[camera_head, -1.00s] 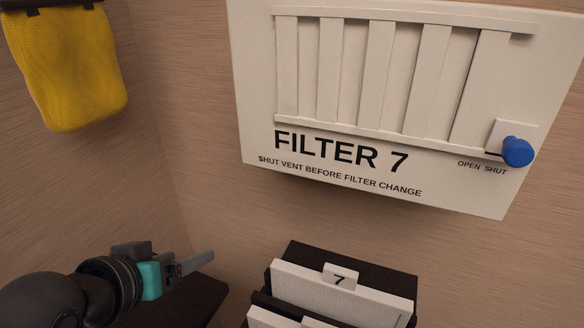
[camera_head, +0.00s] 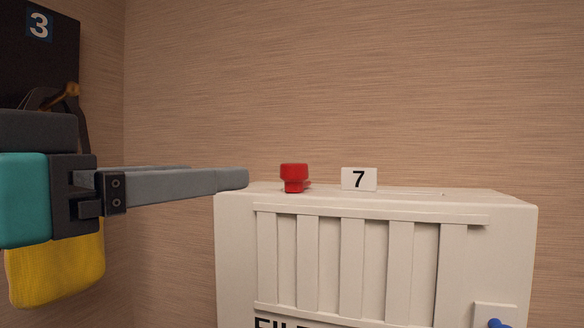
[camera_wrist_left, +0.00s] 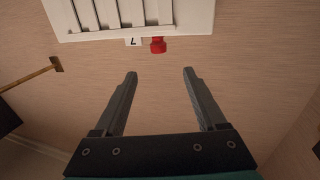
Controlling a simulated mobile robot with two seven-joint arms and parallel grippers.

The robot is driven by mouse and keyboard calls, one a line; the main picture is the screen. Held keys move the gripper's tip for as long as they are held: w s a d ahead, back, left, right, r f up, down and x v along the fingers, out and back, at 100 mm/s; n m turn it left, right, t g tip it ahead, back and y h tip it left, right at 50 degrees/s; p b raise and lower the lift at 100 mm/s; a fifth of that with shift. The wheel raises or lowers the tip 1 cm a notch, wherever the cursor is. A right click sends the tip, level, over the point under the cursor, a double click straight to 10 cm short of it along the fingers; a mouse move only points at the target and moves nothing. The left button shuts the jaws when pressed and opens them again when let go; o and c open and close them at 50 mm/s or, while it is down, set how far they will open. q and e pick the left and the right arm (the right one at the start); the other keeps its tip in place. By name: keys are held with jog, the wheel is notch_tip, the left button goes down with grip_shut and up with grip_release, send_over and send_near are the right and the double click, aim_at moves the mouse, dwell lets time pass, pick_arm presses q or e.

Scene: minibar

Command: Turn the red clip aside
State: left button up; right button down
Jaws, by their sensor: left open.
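The red clip (camera_head: 294,178) stands on the top face of the white filter box (camera_head: 505,250), near its left end. It also shows in the left wrist view (camera_wrist_left: 158,46) at the box's edge, just beyond and between my fingertips. My left gripper (camera_head: 235,179) comes in from the left at about the clip's height, its tips left of the clip with a gap between. In the wrist view its two fingers (camera_wrist_left: 160,74) are spread apart with nothing between them. My right gripper is not in view.
A white tag marked 7 (camera_head: 359,179) stands right of the clip on the box. A blue knob (camera_head: 496,324) is at the lower right. The wall above the box is clear.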

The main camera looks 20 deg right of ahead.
aim_at(286, 167)
pick_arm(q)
jog(key=p+x, duration=0.4)
jog(key=x, duration=1.1)
jog(key=shift+s+d+r, duration=0.1)
jog(key=shift+d+r, duration=0.05)
grip_shut()
